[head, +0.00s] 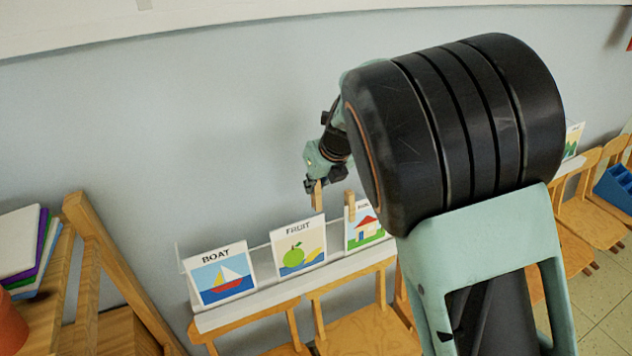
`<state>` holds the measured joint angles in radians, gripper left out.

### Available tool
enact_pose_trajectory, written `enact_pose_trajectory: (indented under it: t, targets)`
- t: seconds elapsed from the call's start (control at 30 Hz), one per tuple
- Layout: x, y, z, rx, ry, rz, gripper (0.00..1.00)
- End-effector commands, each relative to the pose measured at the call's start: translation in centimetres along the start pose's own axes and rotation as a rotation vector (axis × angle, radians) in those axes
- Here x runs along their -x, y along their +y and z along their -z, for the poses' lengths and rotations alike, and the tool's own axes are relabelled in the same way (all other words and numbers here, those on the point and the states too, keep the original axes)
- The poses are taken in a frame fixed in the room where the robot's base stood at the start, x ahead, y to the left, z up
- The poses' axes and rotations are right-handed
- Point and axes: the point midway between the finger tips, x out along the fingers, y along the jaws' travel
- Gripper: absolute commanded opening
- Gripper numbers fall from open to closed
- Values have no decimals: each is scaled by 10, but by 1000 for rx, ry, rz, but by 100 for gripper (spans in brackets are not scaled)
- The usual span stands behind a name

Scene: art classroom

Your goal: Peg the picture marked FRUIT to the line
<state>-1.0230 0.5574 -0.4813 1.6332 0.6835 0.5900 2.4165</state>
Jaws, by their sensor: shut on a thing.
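The picture marked FRUIT (299,259), with a green apple and a banana, stands upright on a white ledge between the BOAT picture (221,278) and a house picture (364,230). A thin pale line (259,246) shows in the gap between the BOAT and FRUIT pictures. My gripper (315,183) is shut on a wooden peg (318,198), which points down over the FRUIT picture's top right corner. I cannot tell whether the peg touches the card. A second wooden peg (350,206) is at the house picture's top left, partly covering its word.
The white ledge (228,316) runs along the grey wall above wooden chairs (367,334). A wooden shelf (95,270) with books stands at left. My arm hides the ledge's middle right. Another picture (572,140) shows beyond it. The wall above the cards is bare.

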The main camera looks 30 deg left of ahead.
Motion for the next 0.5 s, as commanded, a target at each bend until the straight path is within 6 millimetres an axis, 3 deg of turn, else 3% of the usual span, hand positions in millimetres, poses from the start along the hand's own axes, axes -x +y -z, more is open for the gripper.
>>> enact_pose_trajectory:
  t: [0.5]
  targets:
    - [-24,-1,12,-1,0,1,0]
